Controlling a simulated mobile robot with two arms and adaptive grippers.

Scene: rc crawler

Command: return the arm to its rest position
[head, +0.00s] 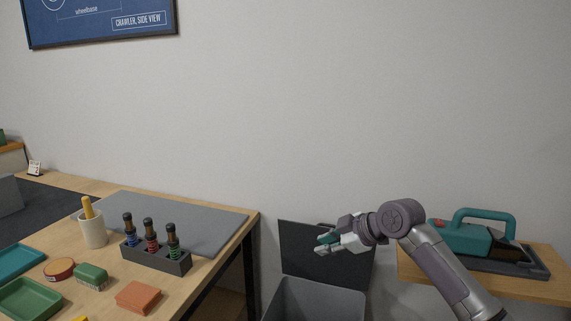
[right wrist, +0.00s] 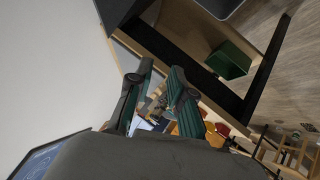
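My right arm reaches in from the lower right in the head view. Its gripper (head: 326,243) points left, in front of the dark upright panel behind the grey bin. In the right wrist view the two dark green fingers (right wrist: 160,72) stand apart with nothing held between them. My left gripper and left arm are not in the head view.
The grey bin (head: 318,301) stands below my right gripper. The wooden workbench (head: 222,262) holds a rack of bottles (head: 157,258), a cup (head: 93,232) and trays. At right, a teal tool (head: 470,238) sits on a wooden shelf (head: 545,290).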

